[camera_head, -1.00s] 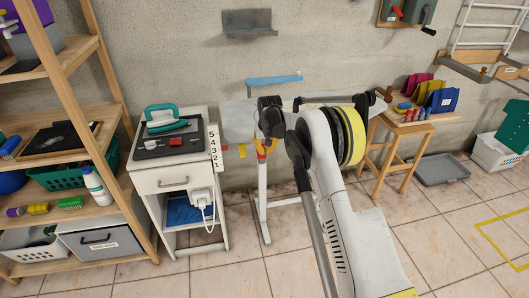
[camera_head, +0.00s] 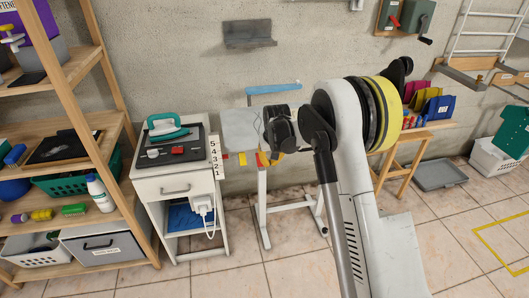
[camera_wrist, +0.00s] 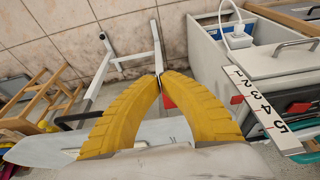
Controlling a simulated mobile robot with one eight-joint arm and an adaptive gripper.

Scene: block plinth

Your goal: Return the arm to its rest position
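My gripper (camera_wrist: 160,78) has two yellow ribbed fingers, with their tips together in the wrist view. I see nothing held between the tips; a small red piece (camera_wrist: 168,101) shows behind the fingers. In the head view my gripper (camera_head: 268,160) hangs by the pale board, partly hidden by my dark wrist. My arm (camera_head: 350,150) is bent, with its large yellow-ringed joint high in front of the wall. The arm hides part of the wooden table behind it.
A white cabinet (camera_head: 176,188) with a teal iron (camera_head: 165,127) and a number strip (camera_head: 215,157) stands left of my gripper. The pale board (camera_head: 240,128) is on a white-legged stand. A wooden shelf (camera_head: 75,90) stands far left, a wooden table (camera_head: 400,160) right. Floor is open in front.

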